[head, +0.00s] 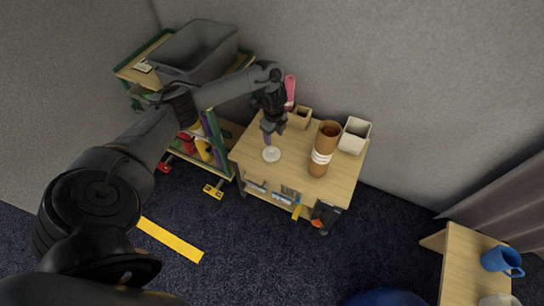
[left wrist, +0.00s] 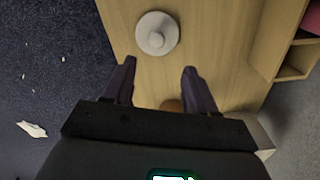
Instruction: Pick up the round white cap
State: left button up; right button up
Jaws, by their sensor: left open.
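The round white cap (head: 271,154) lies on the wooden table top (head: 262,175) near its left front edge. In the left wrist view the cap (left wrist: 157,33) is a white disc with a small raised knob in its middle, close to the table's edge. My left gripper (head: 268,138) points down just above or behind the cap; the exact height is hard to tell. In the left wrist view its two dark fingers (left wrist: 158,75) are spread with nothing between them, and the cap lies ahead of the fingertips. My right gripper is not in view.
A brown cylinder with white bands (head: 324,148), a white square pot (head: 354,136) and a small wooden box (head: 300,118) stand on the table. A pink object (head: 290,92) stands behind the gripper. A shelf with a grey bin (head: 195,52) is at left.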

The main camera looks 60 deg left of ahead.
pick_arm(q)
jog(key=b, duration=0.2)
send_over(272, 150)
jog(key=f, duration=0.4)
jog(key=shift+w+d, duration=0.15)
jog(key=shift+d, duration=0.05)
jog(key=f+b, duration=0.4)
jog(key=f, duration=0.1)
jog(key=shift+s+a+f, duration=0.15)
jog(key=shift+s+a, duration=0.05)
jog(key=shift+s, duration=0.05)
grip_shut()
